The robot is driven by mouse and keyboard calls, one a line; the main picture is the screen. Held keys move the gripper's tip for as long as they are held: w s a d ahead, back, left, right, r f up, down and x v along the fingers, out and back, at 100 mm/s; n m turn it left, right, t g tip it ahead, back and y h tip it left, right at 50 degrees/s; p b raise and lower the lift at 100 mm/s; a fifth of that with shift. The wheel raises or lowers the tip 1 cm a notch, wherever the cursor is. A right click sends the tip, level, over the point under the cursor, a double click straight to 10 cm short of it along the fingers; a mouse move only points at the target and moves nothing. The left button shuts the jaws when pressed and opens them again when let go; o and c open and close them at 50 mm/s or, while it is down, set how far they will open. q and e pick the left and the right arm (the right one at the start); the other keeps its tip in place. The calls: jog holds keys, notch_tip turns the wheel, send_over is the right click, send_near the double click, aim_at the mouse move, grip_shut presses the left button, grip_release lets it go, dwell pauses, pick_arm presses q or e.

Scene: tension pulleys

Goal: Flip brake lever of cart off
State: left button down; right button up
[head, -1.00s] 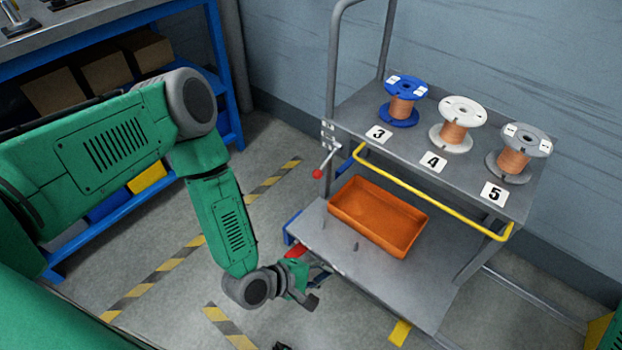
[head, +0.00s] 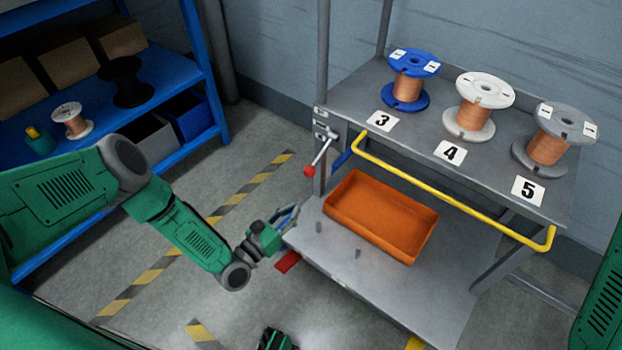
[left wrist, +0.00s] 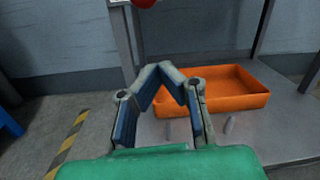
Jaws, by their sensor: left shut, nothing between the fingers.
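The grey cart (head: 425,285) stands at the right of the head view. Its brake lever (head: 319,160), a thin rod with a red ball knob, is mounted at the upper left post and slants down to the left. In the left wrist view the red knob (left wrist: 144,3) is cut by the top edge. My left gripper (head: 294,210) is below and left of the knob, apart from it. In the left wrist view the fingertips (left wrist: 160,68) meet with nothing between them. At the head view's right edge a green arm part shows, but no right gripper fingers are seen.
An orange tray (head: 381,215) lies on the cart's lower shelf beside two small pegs. Several wire spools, including a blue one (head: 410,88), stand on top behind a yellow handle (head: 450,190). A blue rack (head: 190,60) stands at the left. Striped floor between is clear.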

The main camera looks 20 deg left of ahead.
aim_at(321, 155)
pick_arm(q)
jog(key=f+b+x, duration=0.1)
jog(key=b+x, duration=0.2)
jog(key=x, duration=0.7)
jog(key=r, duration=0.1)
jog(key=a+r+p, duration=0.1)
jog(key=r, duration=0.1)
jog(key=s+a+r, duration=0.1)
jog(key=shift+s+r, duration=0.15)
jog(key=shift+d+p, duration=0.25)
jog(key=shift+p, duration=0.05)
